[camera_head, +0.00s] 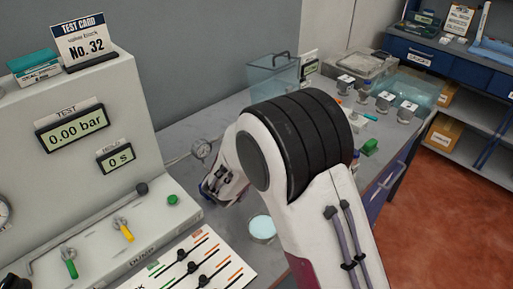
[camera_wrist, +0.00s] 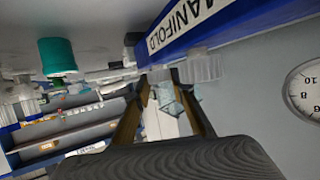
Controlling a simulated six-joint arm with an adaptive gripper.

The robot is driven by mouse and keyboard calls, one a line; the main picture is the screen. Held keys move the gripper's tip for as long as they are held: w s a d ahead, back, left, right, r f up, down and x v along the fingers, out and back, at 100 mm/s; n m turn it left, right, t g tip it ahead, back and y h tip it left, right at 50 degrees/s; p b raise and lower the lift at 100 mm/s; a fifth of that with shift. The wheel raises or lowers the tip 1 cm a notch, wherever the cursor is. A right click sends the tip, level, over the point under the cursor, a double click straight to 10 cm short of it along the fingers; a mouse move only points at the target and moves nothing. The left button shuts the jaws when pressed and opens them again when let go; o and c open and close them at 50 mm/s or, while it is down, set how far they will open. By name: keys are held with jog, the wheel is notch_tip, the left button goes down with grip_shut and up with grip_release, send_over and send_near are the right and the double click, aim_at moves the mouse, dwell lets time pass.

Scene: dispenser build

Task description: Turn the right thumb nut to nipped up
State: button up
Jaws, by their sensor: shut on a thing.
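In the wrist view my gripper (camera_wrist: 162,84) reaches up from the bottom, with its two fingers converging beneath a blue bar (camera_wrist: 205,28) lettered MANIFOLD. The fingertips are closed on a small pale thumb nut (camera_wrist: 158,74), which they partly hide. A second clear, ridged nut (camera_wrist: 204,68) hangs from the bar just right of the fingers, apart from them. I cannot read how far either nut is turned. In the head view my gripper (camera_head: 224,186) is low behind my arm's white and black links. The arm hides the nuts there.
A round gauge (camera_wrist: 306,90) is close at the right of the wrist view, and a green cylinder (camera_wrist: 58,56) is at upper left. In the head view a test panel (camera_head: 72,127) reads 0.00 bar. A pale round dish (camera_head: 262,228) lies near my arm; clear bins (camera_head: 272,75) stand behind.

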jog(key=shift+w+a+r+m+g+h, duration=0.1)
jog(key=shift+m+g+h, duration=0.05)
jog(key=shift+m+h, duration=0.3)
jog(key=shift+r+m+g+h, duration=0.1)
jog(key=shift+m+g+h, duration=0.05)
jog(key=shift+m+h, duration=0.25)
jog(key=o, duration=1.1)
jog(key=shift+f, duration=0.15)
jog(key=v, duration=1.2)
